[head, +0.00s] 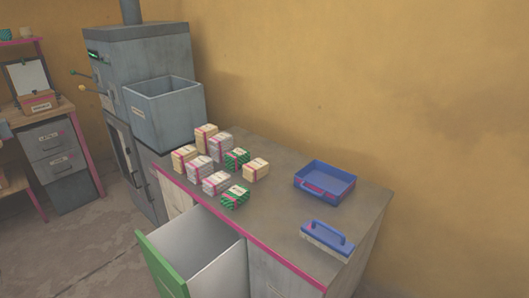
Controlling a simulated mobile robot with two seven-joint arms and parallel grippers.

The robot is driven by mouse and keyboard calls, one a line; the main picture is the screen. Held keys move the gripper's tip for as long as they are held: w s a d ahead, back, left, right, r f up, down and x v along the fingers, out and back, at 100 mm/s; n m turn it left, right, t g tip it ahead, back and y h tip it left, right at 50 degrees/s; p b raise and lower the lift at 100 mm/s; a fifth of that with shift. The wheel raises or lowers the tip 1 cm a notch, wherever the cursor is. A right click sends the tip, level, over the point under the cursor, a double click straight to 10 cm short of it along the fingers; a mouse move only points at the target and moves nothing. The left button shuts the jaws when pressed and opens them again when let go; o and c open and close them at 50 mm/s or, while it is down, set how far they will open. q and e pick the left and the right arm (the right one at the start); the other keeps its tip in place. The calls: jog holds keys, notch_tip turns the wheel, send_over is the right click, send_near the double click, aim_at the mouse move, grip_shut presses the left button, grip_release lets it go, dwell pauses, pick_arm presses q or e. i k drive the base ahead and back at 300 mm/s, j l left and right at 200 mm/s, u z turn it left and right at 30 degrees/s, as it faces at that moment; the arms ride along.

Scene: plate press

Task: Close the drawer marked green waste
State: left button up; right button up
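An open drawer with a green front (164,270) and a pale inside (205,241) is pulled out from the counter (349,199) at the lower middle of the head view. Its inside looks empty as far as it shows. The outer face is turned away and the bottom edge of the picture cuts it off, so I cannot read any marking on it. Neither of my grippers is in view.
Several small wrapped parcels (217,184) stand on the counter above the drawer. A blue tray (343,190) and a blue-handled tool (325,236) lie to the right. A grey machine with an open box (168,118) stands behind. Floor (105,258) left of the drawer is clear.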

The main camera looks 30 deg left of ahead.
aim_at(196, 253)
jog(key=u, duration=1.7)
